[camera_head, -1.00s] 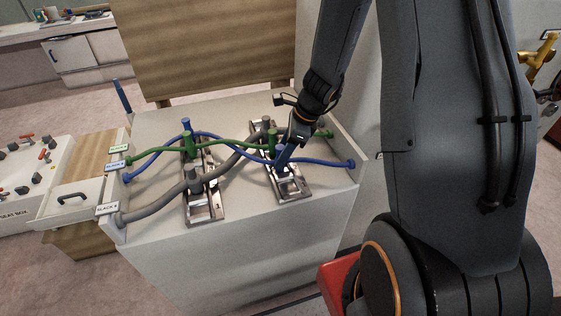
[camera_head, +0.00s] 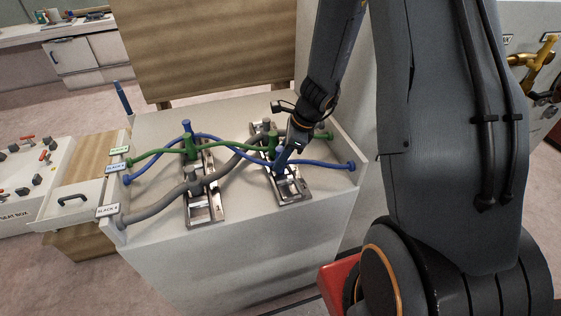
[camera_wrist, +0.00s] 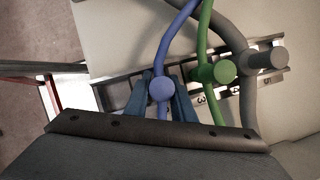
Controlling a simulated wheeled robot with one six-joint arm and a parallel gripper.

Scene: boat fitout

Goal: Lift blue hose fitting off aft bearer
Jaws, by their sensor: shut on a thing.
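The blue hose fitting (camera_wrist: 161,89) is a round-topped blue post in the wrist view, with the blue hose (camera_wrist: 176,35) running through it. My gripper (camera_wrist: 161,95) is shut on it, one blue finger on each side. In the head view my gripper (camera_head: 283,160) is at the right-hand metal bearer (camera_head: 293,187), and its fingers largely hide the fitting. I cannot tell whether the fitting is clear of the bearer. The blue hose (camera_head: 325,163) continues to the right wall of the white box.
A green fitting (camera_wrist: 222,71) and a grey fitting (camera_wrist: 268,58) stand close beside the blue one. The left-hand bearer (camera_head: 204,206) carries blue, green and grey hoses. The white box's right wall (camera_head: 346,152) is near my gripper.

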